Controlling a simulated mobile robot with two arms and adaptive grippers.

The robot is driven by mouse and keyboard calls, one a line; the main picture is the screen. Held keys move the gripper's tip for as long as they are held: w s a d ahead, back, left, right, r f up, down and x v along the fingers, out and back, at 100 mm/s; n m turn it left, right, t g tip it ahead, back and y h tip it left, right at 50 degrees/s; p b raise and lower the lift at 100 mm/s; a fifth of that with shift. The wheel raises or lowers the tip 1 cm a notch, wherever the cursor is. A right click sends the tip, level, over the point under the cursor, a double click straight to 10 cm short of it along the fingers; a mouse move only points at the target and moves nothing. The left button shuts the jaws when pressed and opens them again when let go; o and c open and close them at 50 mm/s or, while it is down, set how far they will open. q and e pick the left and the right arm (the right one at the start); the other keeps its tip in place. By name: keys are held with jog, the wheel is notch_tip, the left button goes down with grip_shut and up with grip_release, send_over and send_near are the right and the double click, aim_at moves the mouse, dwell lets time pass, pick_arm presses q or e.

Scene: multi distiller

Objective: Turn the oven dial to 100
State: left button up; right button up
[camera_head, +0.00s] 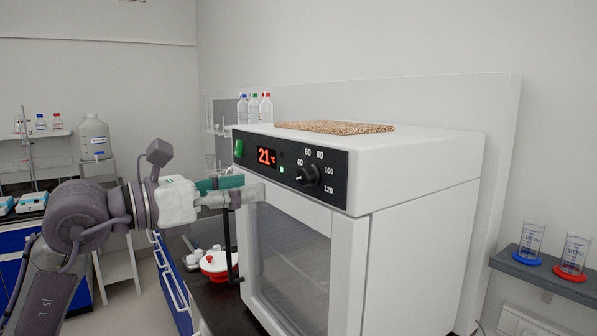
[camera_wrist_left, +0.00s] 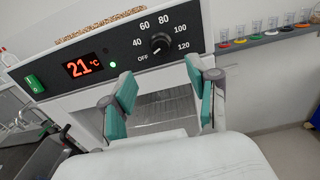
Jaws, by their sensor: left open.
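The white oven (camera_head: 420,235) has a black control panel with a round black dial (camera_head: 306,175) among marks from 40 to 120. The dial also shows in the left wrist view (camera_wrist_left: 160,43), where its pointer seems turned toward OFF. The red display (camera_head: 267,156) reads 21 °C and a green light glows beside it. My left gripper (camera_head: 236,190) has teal fingers and is in front of the panel, left of the dial in the head view. In the left wrist view its spread fingers (camera_wrist_left: 162,75) are below the dial, apart from it, with nothing between them. My right gripper is out of view.
A brown granular slab (camera_head: 335,127) lies on top of the oven. A red and white round container (camera_head: 216,263) stands on the dark bench left of the oven. Beakers on red and blue bases (camera_head: 528,243) stand on a shelf at the right.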

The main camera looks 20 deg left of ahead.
aim_at(301, 177)
pick_arm(q)
jog(key=p+x, duration=0.3)
jog(key=x, duration=0.6)
jog(key=shift+w+d+r, duration=0.15)
jog(key=shift+w+d, duration=0.1)
jog(key=shift+w, duration=0.05)
jog(key=shift+w+d+p, duration=0.3)
jog(key=shift+w+d, duration=0.05)
